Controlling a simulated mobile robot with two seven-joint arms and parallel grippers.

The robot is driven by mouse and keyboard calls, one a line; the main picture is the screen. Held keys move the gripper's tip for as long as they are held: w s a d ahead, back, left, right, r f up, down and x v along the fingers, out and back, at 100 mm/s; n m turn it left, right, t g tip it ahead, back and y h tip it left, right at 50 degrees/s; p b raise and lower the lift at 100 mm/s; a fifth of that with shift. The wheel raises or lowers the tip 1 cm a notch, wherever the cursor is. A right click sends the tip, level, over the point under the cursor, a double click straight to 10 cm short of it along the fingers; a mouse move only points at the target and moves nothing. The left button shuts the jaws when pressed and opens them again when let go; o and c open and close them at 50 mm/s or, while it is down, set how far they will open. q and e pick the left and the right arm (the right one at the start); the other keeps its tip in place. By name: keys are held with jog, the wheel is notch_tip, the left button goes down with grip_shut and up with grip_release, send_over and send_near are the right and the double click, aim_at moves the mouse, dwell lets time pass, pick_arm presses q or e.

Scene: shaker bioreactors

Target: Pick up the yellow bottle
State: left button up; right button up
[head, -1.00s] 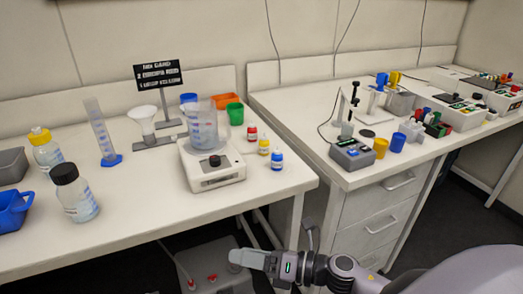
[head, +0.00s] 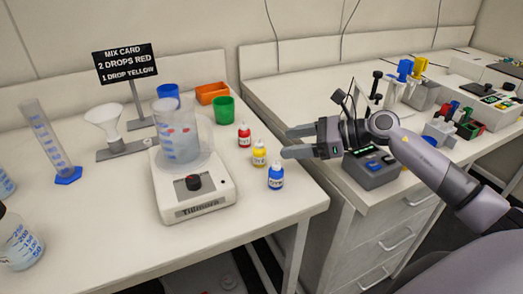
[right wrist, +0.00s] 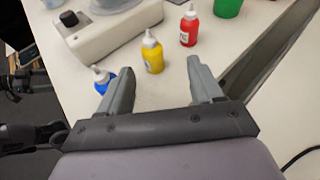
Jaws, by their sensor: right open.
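The yellow bottle (head: 259,153), small with a white cap, stands upright on the left bench between the red bottle (head: 243,136) and the blue bottle (head: 275,176). My right gripper (head: 287,142) is open and empty, just to the right of the bottles. In the right wrist view, the yellow bottle (right wrist: 153,54) is ahead of the gap between the fingers (right wrist: 153,76), apart from them. The red bottle (right wrist: 189,28) is beyond to the right, and the blue bottle (right wrist: 101,78) is close to the left finger. My left gripper is out of view.
A stirrer (head: 194,190) with a beaker (head: 175,130) stands left of the bottles. A green cup (head: 224,110) and an orange tray (head: 212,93) are behind. A mix card (head: 125,62) reads two drops red, one drop yellow. The bench's front right corner is clear.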

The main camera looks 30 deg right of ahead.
aim_at(265, 165)
jog(key=shift+s+a+f+g, duration=0.1)
jog(key=shift+a+f+g, duration=0.2)
jog(key=shift+f, duration=0.35)
jog(key=shift+a+f, duration=0.15)
jog(key=shift+a, duration=0.15)
jog(key=shift+a+f, duration=0.15)
jog(key=shift+a, duration=0.1)
jog(key=p+x, duration=0.1)
jog(key=x, duration=0.4)
jog(key=shift+w, duration=0.2)
jog(key=shift+w+a+f+p, duration=0.25)
jog(key=shift+a+f+p, duration=0.05)
jog(key=shift+a, duration=0.05)
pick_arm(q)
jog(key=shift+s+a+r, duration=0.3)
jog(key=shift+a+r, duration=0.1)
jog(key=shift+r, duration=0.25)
pick_arm(e)
jog(key=c, duration=1)
